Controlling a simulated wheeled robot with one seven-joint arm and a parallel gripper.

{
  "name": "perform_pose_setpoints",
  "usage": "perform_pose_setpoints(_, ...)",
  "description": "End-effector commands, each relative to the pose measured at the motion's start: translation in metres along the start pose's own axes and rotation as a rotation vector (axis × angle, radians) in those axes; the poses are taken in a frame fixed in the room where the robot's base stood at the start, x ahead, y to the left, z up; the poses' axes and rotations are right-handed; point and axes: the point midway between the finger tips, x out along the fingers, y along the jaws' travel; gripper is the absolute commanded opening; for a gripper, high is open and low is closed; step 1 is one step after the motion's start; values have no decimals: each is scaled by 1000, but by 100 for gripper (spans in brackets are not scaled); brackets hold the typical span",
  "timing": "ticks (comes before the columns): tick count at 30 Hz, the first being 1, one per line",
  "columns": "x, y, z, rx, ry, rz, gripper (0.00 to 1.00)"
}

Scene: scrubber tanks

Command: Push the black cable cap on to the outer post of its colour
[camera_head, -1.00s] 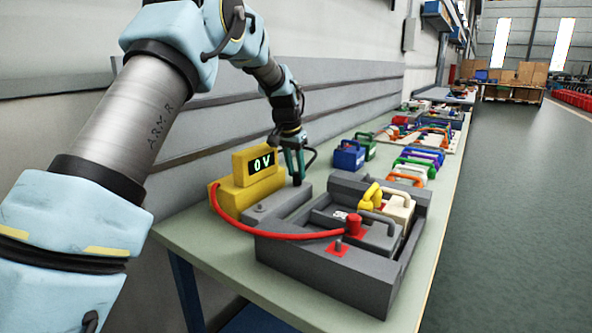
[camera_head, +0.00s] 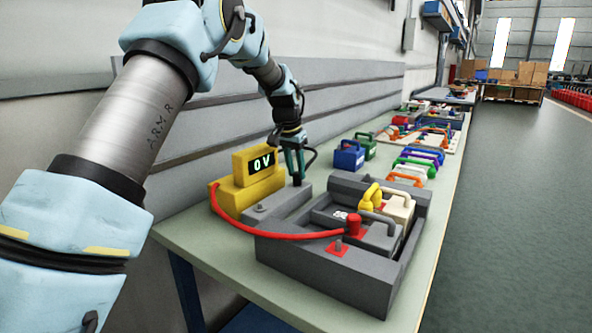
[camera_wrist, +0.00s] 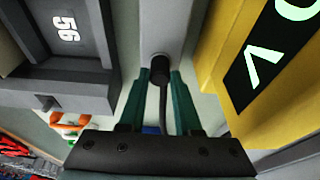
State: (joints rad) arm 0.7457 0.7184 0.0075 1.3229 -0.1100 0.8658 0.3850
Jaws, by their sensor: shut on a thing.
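My gripper (camera_head: 297,180) is shut on the black cable cap (camera_wrist: 160,70), held between its teal fingertips. A dark cable runs back from the cap between the fingers. In the head view the gripper is behind the grey tray and close to the far end of a long grey block (camera_head: 272,210); contact cannot be told. A red cap (camera_head: 354,224) stands on the front grey battery, with a red cable to the yellow meter. A bare grey post stands on a red square (camera_head: 338,249) at the tray's near side. I cannot make out a black-marked post.
The yellow meter (camera_head: 236,196) reads 0 V and stands close to my gripper. The deep grey tray (camera_head: 325,278) holds the grey battery and a cream one (camera_head: 399,207), with a yellow link (camera_head: 371,196) at them. Several coloured cases (camera_head: 350,156) stand farther along the bench.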

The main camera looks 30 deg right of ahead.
Motion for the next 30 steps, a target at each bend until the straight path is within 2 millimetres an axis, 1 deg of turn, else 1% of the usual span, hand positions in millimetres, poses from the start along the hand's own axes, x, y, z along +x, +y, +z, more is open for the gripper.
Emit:
perform_pose_setpoints(14,-2,0,-1,0,0,0,0)
perform_pose_setpoints(30,-31,0,-8,0,1,0,0)
